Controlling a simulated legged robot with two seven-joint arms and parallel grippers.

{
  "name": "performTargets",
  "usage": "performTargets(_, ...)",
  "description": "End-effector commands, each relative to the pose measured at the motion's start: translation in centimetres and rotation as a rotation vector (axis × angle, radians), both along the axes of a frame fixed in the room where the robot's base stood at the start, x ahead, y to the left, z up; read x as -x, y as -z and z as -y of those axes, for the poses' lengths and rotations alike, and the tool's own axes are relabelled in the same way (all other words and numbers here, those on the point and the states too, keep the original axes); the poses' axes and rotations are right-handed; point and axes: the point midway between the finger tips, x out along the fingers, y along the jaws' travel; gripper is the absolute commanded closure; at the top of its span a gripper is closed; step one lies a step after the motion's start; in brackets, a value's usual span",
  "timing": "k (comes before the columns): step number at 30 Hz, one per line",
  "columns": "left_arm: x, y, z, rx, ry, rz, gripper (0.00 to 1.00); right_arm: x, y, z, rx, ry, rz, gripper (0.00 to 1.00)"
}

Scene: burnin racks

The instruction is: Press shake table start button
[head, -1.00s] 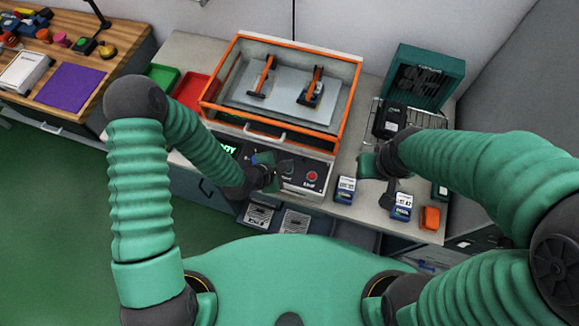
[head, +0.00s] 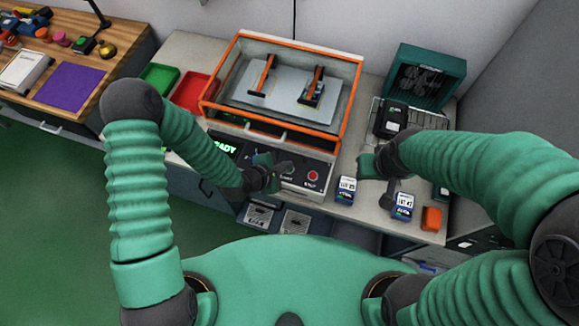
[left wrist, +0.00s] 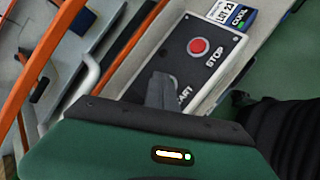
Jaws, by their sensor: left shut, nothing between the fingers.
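The shake table (head: 345,105) is a clear box with an orange frame on the bench. Its dark front panel (head: 237,138) has a green lit display reading "READY" and a red stop button (head: 313,175). The stop button also shows in the left wrist view (left wrist: 199,46). My left gripper (head: 280,170) is shut and empty, over the panel left of the stop button. In the left wrist view its fingertips (left wrist: 161,91) are beside a partly covered "START" label (left wrist: 184,94). The start button is hidden; I cannot tell contact. My right gripper (head: 376,176) hovers over the bench at the right.
Labelled blue-and-white packs (head: 346,190) and an orange block (head: 431,218) lie right of the panel. A green rack unit (head: 427,75) stands behind my right arm. Red (head: 190,92) and green (head: 159,77) trays sit left of the shake table.

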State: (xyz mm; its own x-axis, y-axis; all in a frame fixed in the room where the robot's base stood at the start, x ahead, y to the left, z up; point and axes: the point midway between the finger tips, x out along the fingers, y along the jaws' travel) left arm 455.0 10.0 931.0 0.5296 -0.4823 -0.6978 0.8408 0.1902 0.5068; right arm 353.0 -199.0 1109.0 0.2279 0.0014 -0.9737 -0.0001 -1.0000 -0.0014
Motion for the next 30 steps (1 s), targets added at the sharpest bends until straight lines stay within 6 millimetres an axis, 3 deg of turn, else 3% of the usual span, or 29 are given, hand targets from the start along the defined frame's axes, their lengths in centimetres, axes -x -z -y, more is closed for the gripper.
performTargets(21, 0.0, 0.6, 0.0, 0.000, -0.001, -0.001, 1.00, 0.0, 0.4, 0.0, 0.000, 0.000, 0.000, 0.64)
performTargets(30, 0.0, -0.9, 0.2, -0.001, -0.001, 0.000, 1.00, 0.0, -1.0, 0.0, 0.000, 0.000, 0.000, 0.64)
